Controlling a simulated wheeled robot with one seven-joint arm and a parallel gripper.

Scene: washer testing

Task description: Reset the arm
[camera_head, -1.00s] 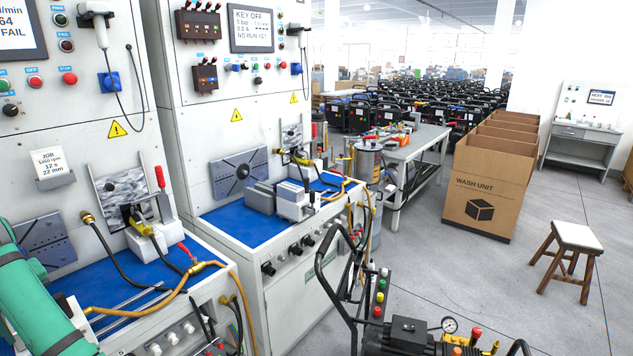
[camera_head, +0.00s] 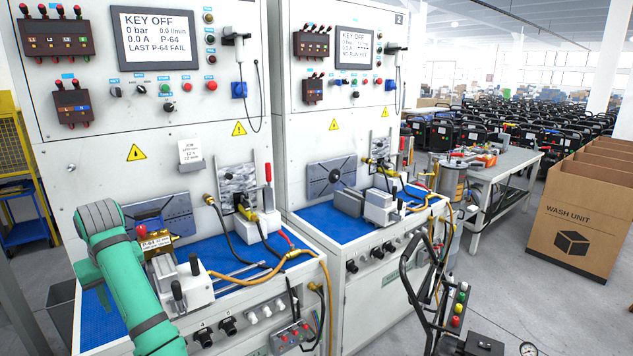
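My green arm (camera_head: 130,285) rises from the bottom left in front of the near test bench (camera_head: 210,315). It bends at the elbow (camera_head: 99,216), and a further green link shows behind it at the left. My gripper does not show. A brass block labelled P-64 (camera_head: 155,241) sits by a grey clamp vise (camera_head: 183,283) on the blue mat, right beside the arm in the picture. The near bench's screen (camera_head: 155,37) reads KEY OFF, 0 bar, LAST P-64 FAIL.
A second bench (camera_head: 366,290) stands to the right. A black-handled cart (camera_head: 428,285) is in front of it. A wash unit carton (camera_head: 572,225) stands far right, with open floor before it.

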